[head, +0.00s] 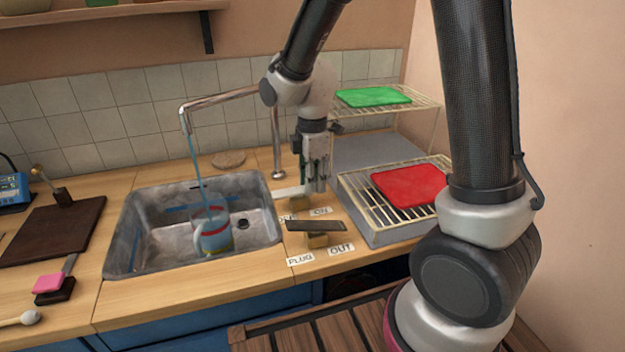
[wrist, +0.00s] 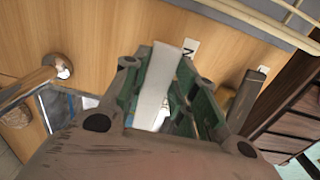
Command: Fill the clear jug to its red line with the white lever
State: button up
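The clear jug (head: 213,238) stands upright in the steel sink. A blue stream (head: 196,163) falls from the tap spout (head: 185,120) into it. Blue water shows in the jug's lower part and red marking shows on its wall. The exact level against the line is too small to read. The white lever (head: 289,192) lies beside the sink, right of the tap. My gripper (head: 316,184) is down at the lever. In the wrist view the white lever (wrist: 153,88) runs between its green-padded fingers. Whether both pads press on it is unclear.
A dark lever (head: 316,225) on a wooden block stands nearer, among labels ON, PLUG and OUT. The sink (head: 160,255) is left. A dark board (head: 50,230) lies far left.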

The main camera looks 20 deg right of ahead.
aim_at(294, 190)
jog(key=shift+c, duration=0.7)
jog(key=shift+o, duration=0.2)
jog(key=shift+a+r+h, duration=0.1)
jog(key=shift+a+h, duration=0.15)
jog(key=shift+h, duration=0.25)
jog(key=shift+a+r+h, duration=0.15)
jog(key=shift+r+h, duration=0.05)
jog(key=shift+h, duration=0.45)
jog(key=shift+a+r+h, duration=0.15)
jog(key=shift+h, duration=0.5)
jog(key=shift+c, duration=0.2)
jog(key=shift+o, duration=0.2)
jog(key=o, duration=1)
jog(key=v, duration=1.2)
